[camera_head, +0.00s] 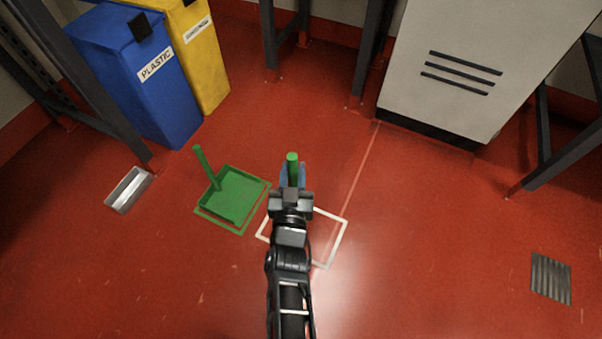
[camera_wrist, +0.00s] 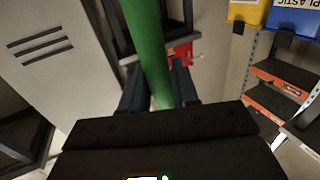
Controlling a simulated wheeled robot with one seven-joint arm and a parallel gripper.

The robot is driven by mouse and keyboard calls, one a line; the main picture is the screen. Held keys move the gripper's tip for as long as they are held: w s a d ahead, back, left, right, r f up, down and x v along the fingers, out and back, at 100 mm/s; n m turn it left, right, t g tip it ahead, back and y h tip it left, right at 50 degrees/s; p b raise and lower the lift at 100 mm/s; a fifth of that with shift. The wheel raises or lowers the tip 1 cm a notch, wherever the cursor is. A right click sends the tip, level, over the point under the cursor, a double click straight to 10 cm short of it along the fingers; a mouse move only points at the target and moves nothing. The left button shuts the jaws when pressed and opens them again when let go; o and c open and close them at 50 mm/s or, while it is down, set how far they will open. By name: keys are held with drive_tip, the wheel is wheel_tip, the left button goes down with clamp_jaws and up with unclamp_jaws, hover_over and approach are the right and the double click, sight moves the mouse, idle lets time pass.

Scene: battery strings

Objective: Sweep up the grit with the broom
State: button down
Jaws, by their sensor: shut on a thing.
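My gripper (camera_head: 292,178) is shut on the green handle of the broom (camera_head: 293,157), with one finger on each side. The handle also shows in the wrist view (camera_wrist: 146,45), rising between the fingers. The broom's head is hidden below my gripper and arm. A green dustpan (camera_head: 240,196) with an upright handle lies on the red floor to the left of my gripper, inside a green outline. A white square outline (camera_head: 338,240) on the floor is partly covered by my arm. I cannot make out any grit; some may be hidden under my arm.
A blue plastic bin (camera_head: 150,90) and a yellow bin (camera_head: 203,70) stand at the back left. A grey cabinet (camera_head: 470,70) stands at the back right. Dark frame legs stand at the edges. A metal tray (camera_head: 128,190) and a grate (camera_head: 551,278) are on the floor.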

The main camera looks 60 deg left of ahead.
drive_tip(key=s+a+b, duration=0.1)
drive_tip(key=s+a, duration=0.4)
drive_tip(key=a, duration=0.3)
drive_tip(key=shift+a, duration=0.4)
idle(0.8)
drive_tip(key=shift+s+r, duration=0.1)
drive_tip(key=shift+r, duration=0.05)
